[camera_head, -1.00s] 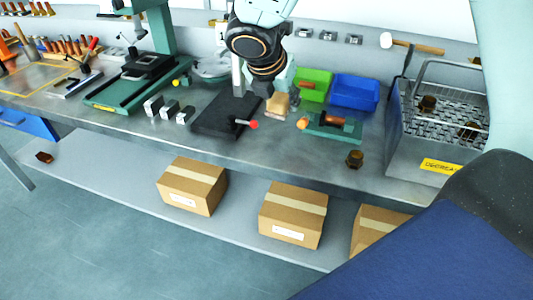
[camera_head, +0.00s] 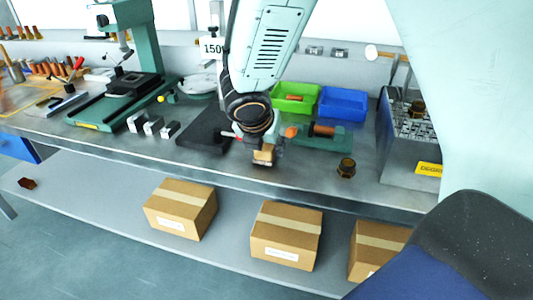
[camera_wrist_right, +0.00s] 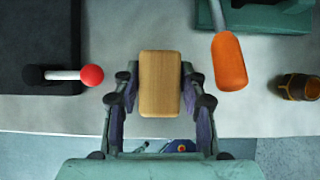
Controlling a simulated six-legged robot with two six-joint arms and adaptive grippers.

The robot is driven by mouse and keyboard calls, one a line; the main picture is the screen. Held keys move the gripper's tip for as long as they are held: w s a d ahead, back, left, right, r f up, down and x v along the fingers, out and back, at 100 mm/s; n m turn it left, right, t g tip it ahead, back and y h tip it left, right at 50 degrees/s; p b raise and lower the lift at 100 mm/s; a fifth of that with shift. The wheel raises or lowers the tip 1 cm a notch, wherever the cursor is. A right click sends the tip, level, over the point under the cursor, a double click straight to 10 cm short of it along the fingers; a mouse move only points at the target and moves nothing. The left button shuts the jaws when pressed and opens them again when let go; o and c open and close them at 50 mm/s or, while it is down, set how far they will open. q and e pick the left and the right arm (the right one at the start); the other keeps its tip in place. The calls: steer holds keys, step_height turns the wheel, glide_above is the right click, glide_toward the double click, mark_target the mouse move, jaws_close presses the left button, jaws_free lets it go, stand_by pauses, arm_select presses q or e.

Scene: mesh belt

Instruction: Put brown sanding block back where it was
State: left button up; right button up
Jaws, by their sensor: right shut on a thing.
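The brown sanding block (camera_wrist_right: 160,84) is upright between the fingers of my right gripper (camera_wrist_right: 160,90) in the right wrist view. The fingers touch it on both sides. In the head view the block (camera_head: 264,155) hangs under my right gripper (camera_head: 262,143), near the bench's front edge. I cannot tell whether the block touches the bench (camera_head: 305,165). My left gripper is not in view.
The black plate (camera_head: 204,128) with a red-knobbed lever (camera_wrist_right: 70,75) is left of the block. An orange-handled tool (camera_wrist_right: 229,62), a green fixture (camera_head: 325,136) and a brown nut (camera_head: 346,168) are to the right. Green (camera_head: 296,103) and blue (camera_head: 343,105) bins stand behind.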

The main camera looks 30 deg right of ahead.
steer(key=shift+w+f, duration=0.15)
steer(key=shift+f, duration=0.25)
steer(key=shift+a+r, duration=0.15)
steer(key=shift+a, duration=0.15)
steer(key=shift+s+r, duration=0.1)
steer(key=shift+s, duration=0.1)
steer(key=shift+d, duration=0.15)
steer(key=shift+f, duration=0.3)
steer(key=shift+f+b, duration=0.2)
steer(key=shift+b, duration=0.15)
steer(key=o, duration=0.8)
steer(key=shift+s+f, duration=0.15)
steer(key=shift+s, duration=0.05)
steer(key=o, duration=0.3)
steer(key=shift+w+f, duration=0.15)
steer(key=shift+f, duration=0.05)
